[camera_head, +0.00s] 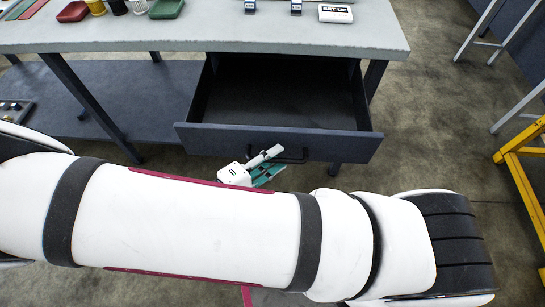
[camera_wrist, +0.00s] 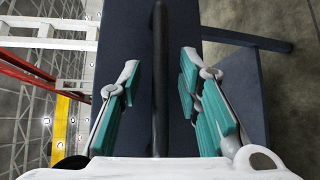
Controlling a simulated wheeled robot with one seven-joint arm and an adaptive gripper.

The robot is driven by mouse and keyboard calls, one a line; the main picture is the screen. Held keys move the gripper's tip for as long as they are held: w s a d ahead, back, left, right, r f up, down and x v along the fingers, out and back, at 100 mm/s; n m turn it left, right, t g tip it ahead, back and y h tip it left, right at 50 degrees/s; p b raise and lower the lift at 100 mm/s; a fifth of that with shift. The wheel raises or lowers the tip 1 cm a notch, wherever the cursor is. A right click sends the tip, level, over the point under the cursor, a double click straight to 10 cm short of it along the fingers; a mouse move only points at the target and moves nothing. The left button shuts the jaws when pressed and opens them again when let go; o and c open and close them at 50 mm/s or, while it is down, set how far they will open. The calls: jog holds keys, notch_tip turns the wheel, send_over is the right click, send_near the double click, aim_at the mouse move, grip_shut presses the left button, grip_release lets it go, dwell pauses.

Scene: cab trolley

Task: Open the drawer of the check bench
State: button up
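The check bench (camera_head: 260,38) has a light grey top and dark legs. Its dark drawer (camera_head: 225,140) stands well out from under the top, and its inside looks empty. A black bar handle (camera_head: 302,156) is on the drawer front, and the handle also shows in the wrist view (camera_wrist: 160,60) running between my fingers. My gripper (camera_head: 272,162) is at the drawer front by the handle. In the wrist view my gripper (camera_wrist: 160,90) has its teal-padded fingers spread, with a gap on each side of the handle. My arm hides the floor in front of the bench.
On the bench top are a red tray (camera_head: 73,11), a green tray (camera_head: 166,9), several small pots and a white sign (camera_head: 335,14). A lower shelf (camera_head: 150,90) is at left. A yellow frame (camera_head: 520,160) stands at right, with open floor between.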

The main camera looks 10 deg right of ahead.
jog(key=shift+a, duration=0.1)
jog(key=v, duration=1.2)
jog(key=d+r+m+g+y+p, duration=0.25)
jog(key=d+r+g+y, duration=0.2)
jog(key=r, duration=0.55)
jog(key=d+r+m+g+y+p, duration=0.2)
jog(key=d+r+g+y+p, duration=0.25)
jog(key=r, duration=0.65)
jog(key=s+d+r+m+t+y+p, duration=0.1)
jog(key=s+d+r+t+y, duration=0.1)
jog(key=d+r, duration=0.4)
jog(key=s+d+r+m+t+y+p, duration=0.1)
jog(key=s+d+r+t+y+p, duration=0.1)
jog(key=s+d+r, duration=0.4)
notch_tip(320, 180, up, 5)
jog(key=shift+s+f+t+y, duration=0.1)
jog(key=shift+s+t+y, duration=0.7)
jog(key=shift+t, duration=0.1)
